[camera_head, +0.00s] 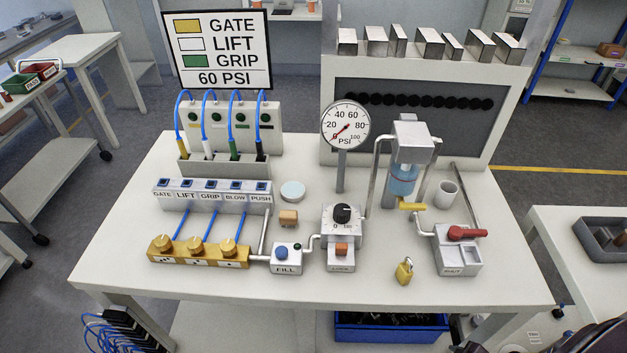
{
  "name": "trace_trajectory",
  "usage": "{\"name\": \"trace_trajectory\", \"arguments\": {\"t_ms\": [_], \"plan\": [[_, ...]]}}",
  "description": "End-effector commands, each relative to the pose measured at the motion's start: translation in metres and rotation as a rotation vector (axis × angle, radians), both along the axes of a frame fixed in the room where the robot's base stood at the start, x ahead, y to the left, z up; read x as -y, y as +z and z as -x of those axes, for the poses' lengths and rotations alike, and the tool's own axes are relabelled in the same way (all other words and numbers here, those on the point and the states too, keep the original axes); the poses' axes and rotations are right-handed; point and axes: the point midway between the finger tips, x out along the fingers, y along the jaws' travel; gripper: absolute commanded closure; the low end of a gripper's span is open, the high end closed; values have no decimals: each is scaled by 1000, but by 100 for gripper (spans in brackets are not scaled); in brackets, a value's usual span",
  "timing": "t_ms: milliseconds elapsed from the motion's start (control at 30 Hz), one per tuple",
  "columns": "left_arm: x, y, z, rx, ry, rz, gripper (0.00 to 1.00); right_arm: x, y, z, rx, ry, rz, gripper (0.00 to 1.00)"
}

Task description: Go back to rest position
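Neither of my grippers shows in the head view. The white workbench (300,283) stands in front of me with a pneumatic test rig on it. A sign (218,48) reads GATE, LIFT, GRIP, 60 PSI. A valve block labelled GATE, LIFT, GRIP, BLOW, PUSH (212,195) has blue hoses running down to a brass manifold with several knobs (197,251). A round pressure gauge (345,124) has its needle near the low end. A FILL block (286,257), a dial unit (342,220) and a red-handled valve (466,234) stand to the right.
A blue bin (390,329) sits below. Side tables (570,263) stand right and left. The bench's front strip is mostly clear.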

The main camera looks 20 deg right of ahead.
Motion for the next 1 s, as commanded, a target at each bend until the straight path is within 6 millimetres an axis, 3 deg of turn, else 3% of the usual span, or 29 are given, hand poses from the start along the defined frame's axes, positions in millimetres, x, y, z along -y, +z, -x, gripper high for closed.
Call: {"name": "trace_trajectory", "arguments": {"t_ms": [33,100,267,467,600,800,1000], "plan": [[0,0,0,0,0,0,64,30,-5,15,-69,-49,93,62],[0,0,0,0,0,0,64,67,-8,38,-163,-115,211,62],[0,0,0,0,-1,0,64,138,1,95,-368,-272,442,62],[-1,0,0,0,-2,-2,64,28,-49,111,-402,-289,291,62],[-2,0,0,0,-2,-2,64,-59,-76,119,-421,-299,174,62],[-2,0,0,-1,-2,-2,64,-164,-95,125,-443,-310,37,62],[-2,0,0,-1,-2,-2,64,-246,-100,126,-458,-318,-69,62]]}}
